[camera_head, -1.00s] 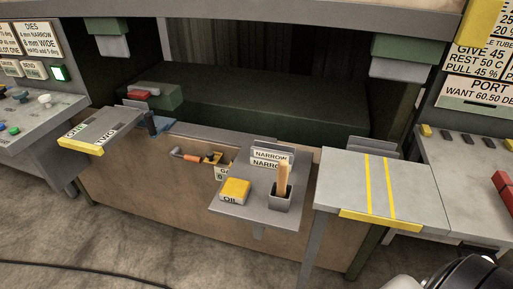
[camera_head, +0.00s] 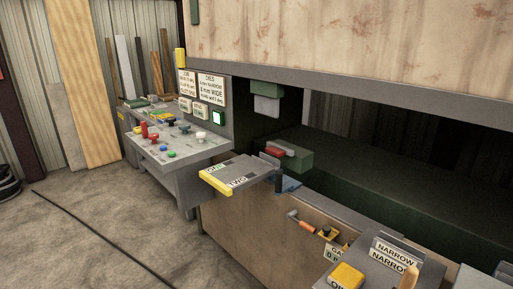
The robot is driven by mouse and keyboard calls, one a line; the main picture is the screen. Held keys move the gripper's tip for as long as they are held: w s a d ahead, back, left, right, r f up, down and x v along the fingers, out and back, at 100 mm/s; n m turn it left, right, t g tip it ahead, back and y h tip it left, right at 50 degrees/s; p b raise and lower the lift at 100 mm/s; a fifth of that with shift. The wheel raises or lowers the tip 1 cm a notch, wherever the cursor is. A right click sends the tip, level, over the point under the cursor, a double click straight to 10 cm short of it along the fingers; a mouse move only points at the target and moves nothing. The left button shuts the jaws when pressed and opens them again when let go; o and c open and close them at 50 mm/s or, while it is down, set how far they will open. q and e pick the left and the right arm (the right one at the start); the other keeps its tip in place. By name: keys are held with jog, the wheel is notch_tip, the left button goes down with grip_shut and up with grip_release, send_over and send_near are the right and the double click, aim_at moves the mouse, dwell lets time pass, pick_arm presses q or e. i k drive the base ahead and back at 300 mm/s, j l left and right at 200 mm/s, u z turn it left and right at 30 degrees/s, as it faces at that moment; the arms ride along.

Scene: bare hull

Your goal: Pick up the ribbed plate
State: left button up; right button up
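I cannot make out a ribbed plate for certain in this view. A grey shelf (camera_head: 245,170) with a yellow front edge juts from the machine near the middle, marked with words that look like ONE and TWO. No plate lies on it that I can tell. Behind it is a green block (camera_head: 294,157) with a red piece (camera_head: 273,151) beside it. Neither of my grippers is in view.
A control desk (camera_head: 175,152) with coloured knobs stands left of the shelf. At the lower right, a yellow OIL box (camera_head: 346,276) and NARROW signs (camera_head: 394,250) stand on a tray. An orange-handled tool (camera_head: 300,221) hangs nearby. A dark cable (camera_head: 98,238) crosses the open floor at left.

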aim_at(153, 107)
jog(key=i+j+u, duration=1.15)
jog(key=i, duration=0.5)
jog(key=i+l+u, duration=0.1)
jog(key=i+u, duration=0.25)
jog(key=i, duration=0.55)
jog(key=i+z, duration=0.1)
jog(key=i, duration=1.1)
jog(key=i+j, duration=0.2)
jog(key=i, duration=1)
jog(key=l+z, duration=0.05)
jog(key=l, duration=0.05)
